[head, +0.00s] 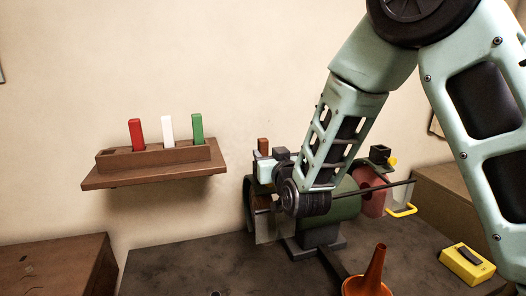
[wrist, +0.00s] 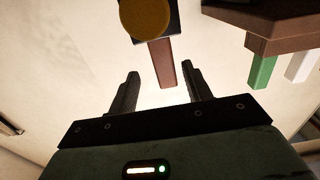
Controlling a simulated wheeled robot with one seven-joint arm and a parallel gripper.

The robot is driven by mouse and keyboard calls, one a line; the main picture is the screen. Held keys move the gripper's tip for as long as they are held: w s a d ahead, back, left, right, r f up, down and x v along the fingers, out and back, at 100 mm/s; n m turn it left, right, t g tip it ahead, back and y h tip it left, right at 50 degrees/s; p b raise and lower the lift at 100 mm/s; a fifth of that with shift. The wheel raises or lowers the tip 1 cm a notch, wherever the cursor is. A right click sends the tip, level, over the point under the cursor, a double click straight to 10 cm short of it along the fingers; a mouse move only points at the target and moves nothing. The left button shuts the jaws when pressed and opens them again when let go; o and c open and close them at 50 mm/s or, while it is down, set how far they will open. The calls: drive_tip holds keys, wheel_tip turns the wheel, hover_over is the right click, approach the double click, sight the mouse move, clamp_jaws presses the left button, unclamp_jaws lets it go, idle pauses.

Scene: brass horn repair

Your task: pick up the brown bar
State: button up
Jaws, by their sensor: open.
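The brown bar (wrist: 162,64) shows in the wrist view, sticking out from a dark block with a round brown-yellow disc. In the head view a small brown upright piece (head: 263,146), which looks like the same bar, stands by the machine behind my arm. My gripper (wrist: 160,70) is open, one finger on each side of the bar in the wrist view. I see no contact, and cannot tell whether the bar is between the fingers in depth or beyond them. In the head view my arm hides most of the gripper.
A brown wall shelf (head: 155,178) at left holds red (head: 136,134), white (head: 168,131) and green (head: 197,129) bars in a rack. A green cylindrical machine (head: 345,207) stands on the dark table. An orange-brown funnel (head: 370,280) and yellow box (head: 467,264) are in front.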

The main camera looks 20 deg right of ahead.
sight(264, 149)
drive_tip(key=shift+w+a+r+p, duration=0.15)
drive_tip(key=shift+w+p, duration=0.85)
drive_tip(key=shift+w, duration=0.2)
drive_tip(key=shift+w+a+r+p, duration=0.1)
drive_tip(key=shift+w+a+p, duration=0.05)
drive_tip(key=shift+w+p, duration=0.95)
drive_tip(key=shift+w+f, duration=0.2)
drive_tip(key=shift+w, duration=0.4)
drive_tip(key=c, duration=1.1)
